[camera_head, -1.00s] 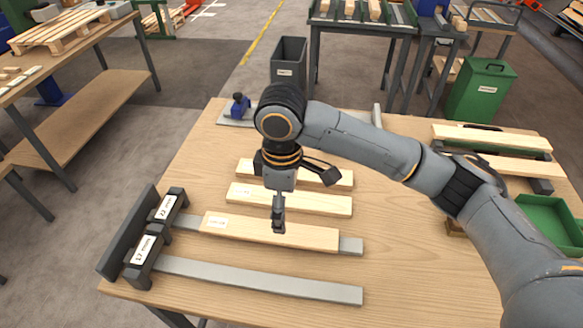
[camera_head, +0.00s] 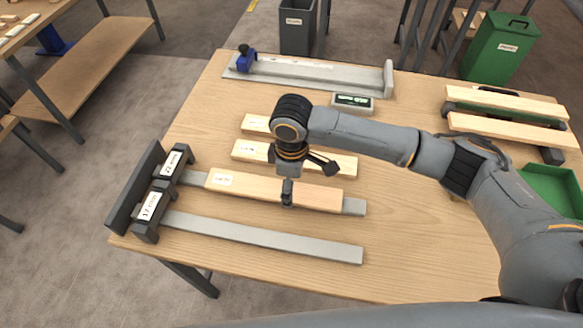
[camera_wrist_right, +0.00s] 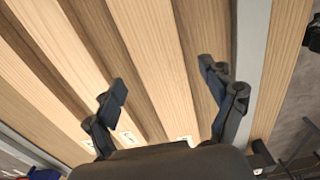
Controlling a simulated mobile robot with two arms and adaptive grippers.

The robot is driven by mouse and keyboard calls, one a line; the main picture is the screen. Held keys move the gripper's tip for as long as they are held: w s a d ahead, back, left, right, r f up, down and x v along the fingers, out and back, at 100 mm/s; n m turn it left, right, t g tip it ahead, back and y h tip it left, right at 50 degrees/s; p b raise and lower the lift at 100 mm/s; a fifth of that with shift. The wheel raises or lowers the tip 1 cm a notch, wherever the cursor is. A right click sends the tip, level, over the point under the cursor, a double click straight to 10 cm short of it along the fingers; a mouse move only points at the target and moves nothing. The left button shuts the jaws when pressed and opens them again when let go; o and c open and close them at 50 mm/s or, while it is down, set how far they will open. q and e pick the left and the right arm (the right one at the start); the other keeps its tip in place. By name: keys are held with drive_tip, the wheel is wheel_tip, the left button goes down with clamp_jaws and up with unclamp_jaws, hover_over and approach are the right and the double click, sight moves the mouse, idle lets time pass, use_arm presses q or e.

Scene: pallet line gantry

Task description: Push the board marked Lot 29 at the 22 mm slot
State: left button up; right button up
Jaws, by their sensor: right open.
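A light wooden board (camera_head: 258,188) with a white label, too small to read surely, lies along the grey rail (camera_head: 354,206) leading to the 22 mm slot (camera_head: 174,164). Whether the fingers touch the board cannot be told. My left gripper is not in view.
The 17 mm slot (camera_head: 150,206) has an empty rail (camera_head: 262,240) in front. Two labelled boards (camera_head: 318,161) lie behind. A blue-ended fixture (camera_head: 310,74) and a small display (camera_head: 353,103) stand at the back. Boards on a rack (camera_head: 510,125) and a green tray (camera_head: 553,188) are at right.

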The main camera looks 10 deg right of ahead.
drive_tip(key=shift+s+f, duration=0.1)
drive_tip(key=shift+f, duration=0.85)
drive_tip(key=c, duration=1.3)
drive_tip(key=shift+c, duration=0.2)
drive_tip(key=shift+p, duration=0.5)
drive_tip(key=shift+s+f, duration=0.1)
drive_tip(key=shift+a, duration=0.4)
